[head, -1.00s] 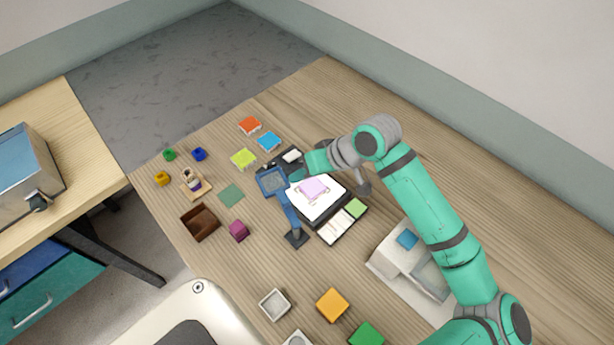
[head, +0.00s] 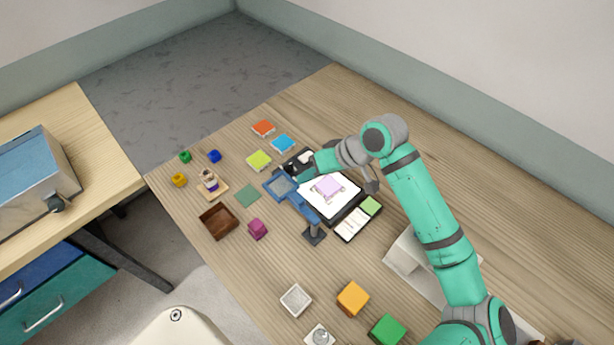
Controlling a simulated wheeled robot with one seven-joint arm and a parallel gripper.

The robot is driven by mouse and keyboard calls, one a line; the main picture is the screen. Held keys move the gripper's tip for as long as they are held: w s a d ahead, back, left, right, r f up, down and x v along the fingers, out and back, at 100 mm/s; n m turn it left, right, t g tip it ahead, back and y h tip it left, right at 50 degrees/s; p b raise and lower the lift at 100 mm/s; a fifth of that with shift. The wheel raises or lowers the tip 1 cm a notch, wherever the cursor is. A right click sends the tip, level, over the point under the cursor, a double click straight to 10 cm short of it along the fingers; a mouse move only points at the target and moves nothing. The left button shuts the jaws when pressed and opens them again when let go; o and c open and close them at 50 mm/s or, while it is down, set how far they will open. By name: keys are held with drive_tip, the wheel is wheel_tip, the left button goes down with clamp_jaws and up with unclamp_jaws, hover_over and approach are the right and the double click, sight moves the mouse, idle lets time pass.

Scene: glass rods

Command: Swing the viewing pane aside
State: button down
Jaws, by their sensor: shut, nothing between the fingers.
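The viewing pane (head: 281,185) is a blue square frame with a clear middle, carried on a blue arm from a dark post (head: 314,235). It hangs over the left edge of a black tray (head: 346,211) that holds a white sheet with a lilac piece (head: 327,188). My gripper (head: 301,172) is at the end of the teal arm, right by the pane's upper right corner. Its fingertips are small and partly hidden here, and I cannot tell whether they touch the frame. The gripper is shut and empty.
Orange, blue and lime tiles (head: 259,160) lie behind the pane. A brown open box (head: 218,221) and a magenta cube (head: 258,229) are at left. Orange (head: 353,299) and green blocks are in front.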

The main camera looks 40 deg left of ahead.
drive_tip(key=v, duration=1)
drive_tip(key=shift+d+r, duration=0.25)
drive_tip(key=shift+r, duration=0.1)
drive_tip(key=shift+w, duration=0.1)
